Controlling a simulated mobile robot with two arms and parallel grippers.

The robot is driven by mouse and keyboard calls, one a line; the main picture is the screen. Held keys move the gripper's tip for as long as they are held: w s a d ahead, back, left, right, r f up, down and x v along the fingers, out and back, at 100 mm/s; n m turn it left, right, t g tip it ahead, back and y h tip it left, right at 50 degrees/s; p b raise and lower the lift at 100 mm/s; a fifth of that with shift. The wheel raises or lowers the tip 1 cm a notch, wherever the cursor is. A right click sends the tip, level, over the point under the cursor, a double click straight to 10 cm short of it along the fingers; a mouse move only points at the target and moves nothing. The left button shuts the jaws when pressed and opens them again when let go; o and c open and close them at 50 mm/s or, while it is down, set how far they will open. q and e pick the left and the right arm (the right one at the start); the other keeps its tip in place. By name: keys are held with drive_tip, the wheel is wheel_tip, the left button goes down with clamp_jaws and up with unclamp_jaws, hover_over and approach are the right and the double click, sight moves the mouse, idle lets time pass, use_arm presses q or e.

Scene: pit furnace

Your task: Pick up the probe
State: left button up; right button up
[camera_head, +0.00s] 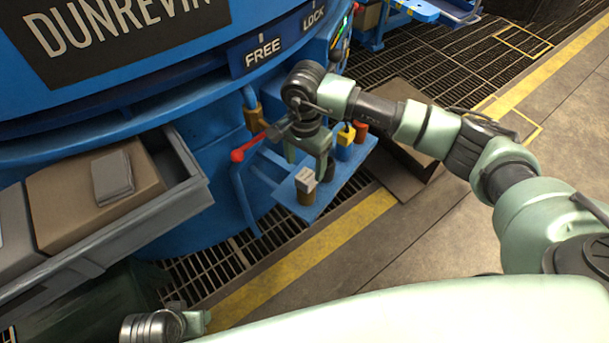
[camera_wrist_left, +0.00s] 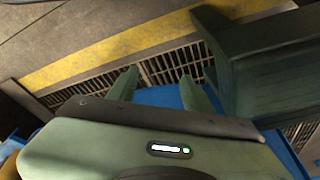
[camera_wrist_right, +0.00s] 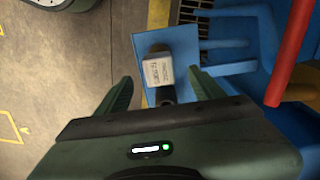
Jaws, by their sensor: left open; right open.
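A small probe-like piece with a pale, lettered square cap (camera_head: 306,178) and a brown lower body stands on a blue shelf (camera_head: 318,205); I cannot be sure it is the probe. In the right wrist view its cap (camera_wrist_right: 158,72) lies ahead, between the lines of the two fingers. My right gripper (camera_head: 308,158) is open and empty, just above and behind this piece, with its fingers pointing down. My left gripper (camera_wrist_left: 158,84) is open and empty over grating; only part of that wrist shows at the bottom of the head view.
A red-knobbed lever (camera_head: 238,154) is close left of my right gripper. An open grey drawer (camera_head: 185,200) holds a brown box (camera_head: 75,200). A brown box-like block (camera_head: 405,175) is on the floor right.

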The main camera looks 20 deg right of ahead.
sight(306, 175)
drive_tip(key=f, duration=0.5)
drive_tip(key=shift+d+b, duration=0.2)
drive_tip(key=shift+b, duration=0.15)
drive_tip(key=shift+f, duration=0.35)
use_arm(q)
drive_tip(key=v, duration=0.3)
drive_tip(key=shift+w, duration=0.3)
use_arm(e)
drive_tip(key=c, duration=1.4)
clamp_jaws()
drive_tip(key=shift+r, duration=0.2)
